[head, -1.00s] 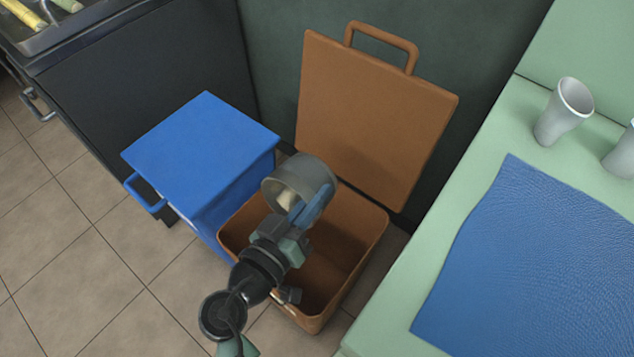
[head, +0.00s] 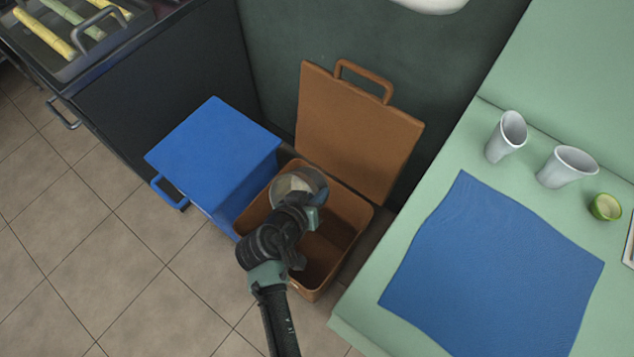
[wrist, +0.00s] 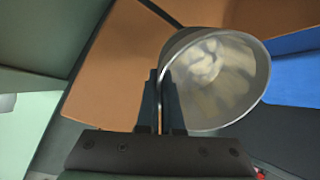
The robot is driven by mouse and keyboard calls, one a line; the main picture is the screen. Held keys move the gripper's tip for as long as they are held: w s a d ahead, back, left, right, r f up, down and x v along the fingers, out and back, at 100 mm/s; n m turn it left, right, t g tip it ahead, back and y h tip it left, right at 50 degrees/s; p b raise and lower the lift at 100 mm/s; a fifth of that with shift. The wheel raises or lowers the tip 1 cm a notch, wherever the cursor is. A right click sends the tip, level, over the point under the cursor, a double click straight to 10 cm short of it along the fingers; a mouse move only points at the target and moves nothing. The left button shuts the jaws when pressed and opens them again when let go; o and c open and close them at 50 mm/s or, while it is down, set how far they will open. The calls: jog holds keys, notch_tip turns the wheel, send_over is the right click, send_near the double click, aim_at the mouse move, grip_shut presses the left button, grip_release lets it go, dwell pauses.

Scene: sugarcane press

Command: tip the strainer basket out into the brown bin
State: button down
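The strainer basket (head: 301,181) is a round grey metal cup over the open brown bin (head: 348,208). Its mouth shows in the head view, and pale matter lies inside. In the wrist view the basket (wrist: 216,78) turns its mouth toward the camera, with pale clumps in it. My gripper (wrist: 160,95) has its two dark fingers closed on the basket's near side. In the head view my arm's wrist hides part of the basket and the bin's front left. The bin's hinged lid (head: 355,130) stands open against the wall.
A lidded blue bin (head: 215,150) stands close on the left. On the right is a green counter (head: 450,215) with a blue mat (head: 490,270), two pale cups (head: 507,137) and a cut lime (head: 605,207). A tray with cane pieces (head: 75,35) is at upper left.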

jog(key=g+y+p, duration=0.1)
jog(key=p, duration=0.1)
jog(key=w+d+g+y+p, duration=0.1)
jog(key=g+p, duration=0.1)
jog(key=p, duration=0.1)
jog(key=shift+w+r, duration=0.1)
jog(key=shift+r, duration=0.25)
jog(key=shift+w+f+g+y+p, duration=0.25)
jog(key=shift+f+g+y+p, duration=0.3)
jog(key=shift+g, duration=0.55)
jog(key=shift+w+d+f+g+y+b, duration=0.15)
jog(key=shift+f+g+y+b, duration=0.35)
jog(key=shift+g, duration=0.2)
jog(key=shift+w+f+g+y+b, duration=0.1)
jog(key=shift+f+g+y+b, duration=0.15)
jog(key=shift+g+y+b, duration=0.55)
jog(key=shift+d+g+b, duration=0.1)
jog(key=shift+g+b, duration=0.2)
jog(key=shift+b, duration=0.2)
jog(key=shift+r, duration=0.1)
